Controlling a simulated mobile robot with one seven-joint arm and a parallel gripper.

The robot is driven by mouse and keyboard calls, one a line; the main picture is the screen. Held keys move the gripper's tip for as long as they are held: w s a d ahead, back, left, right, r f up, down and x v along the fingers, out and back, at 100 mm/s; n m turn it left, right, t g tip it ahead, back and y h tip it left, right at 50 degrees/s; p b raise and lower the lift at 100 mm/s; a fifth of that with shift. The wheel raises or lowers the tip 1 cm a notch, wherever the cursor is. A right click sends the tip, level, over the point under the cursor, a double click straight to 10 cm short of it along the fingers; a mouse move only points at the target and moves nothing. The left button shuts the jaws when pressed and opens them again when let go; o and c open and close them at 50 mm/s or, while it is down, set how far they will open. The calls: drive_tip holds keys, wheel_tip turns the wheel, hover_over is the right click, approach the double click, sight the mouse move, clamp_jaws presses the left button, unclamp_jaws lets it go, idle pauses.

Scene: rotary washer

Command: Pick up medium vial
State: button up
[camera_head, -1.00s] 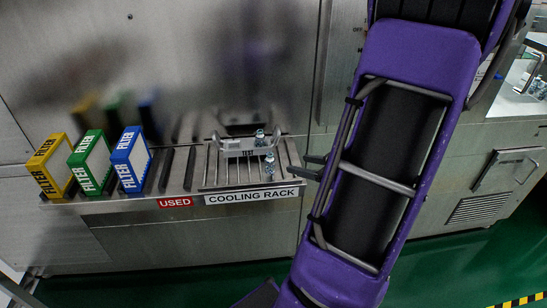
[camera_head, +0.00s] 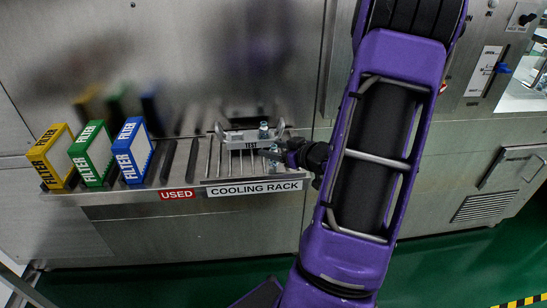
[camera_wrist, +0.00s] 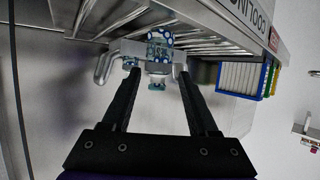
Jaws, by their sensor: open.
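Two small clear vials with bluish parts are at the cooling rack; I cannot tell which is the medium one. The rear vial (camera_head: 264,130) stands at the metal holder marked TEST. The front vial (camera_head: 274,166) is partly hidden by my gripper (camera_head: 272,154), which reaches in from the right. In the wrist view, whose picture is upside down, a blue-dotted vial (camera_wrist: 159,38) appears just beyond the fingertips of my open gripper (camera_wrist: 159,73), centred between them. Another vial (camera_wrist: 157,82) shows in the gap between the fingers. Neither is visibly gripped.
The TEST holder (camera_head: 237,136) has raised metal handles close to the gripper. The slatted cooling rack (camera_head: 215,168) lies beneath. Yellow (camera_head: 52,157), green (camera_head: 92,154) and blue (camera_head: 132,151) filters stand to the left. A steel wall (camera_head: 230,50) rises behind.

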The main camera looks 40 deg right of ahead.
sight(266, 147)
drive_tip(key=x, duration=0.4)
drive_tip(key=shift+d+f, duration=0.1)
drive_tip(key=shift+d, duration=0.05)
drive_tip(key=shift+c, duration=0.3)
drive_tip(key=shift+s, duration=0.1)
clamp_jaws()
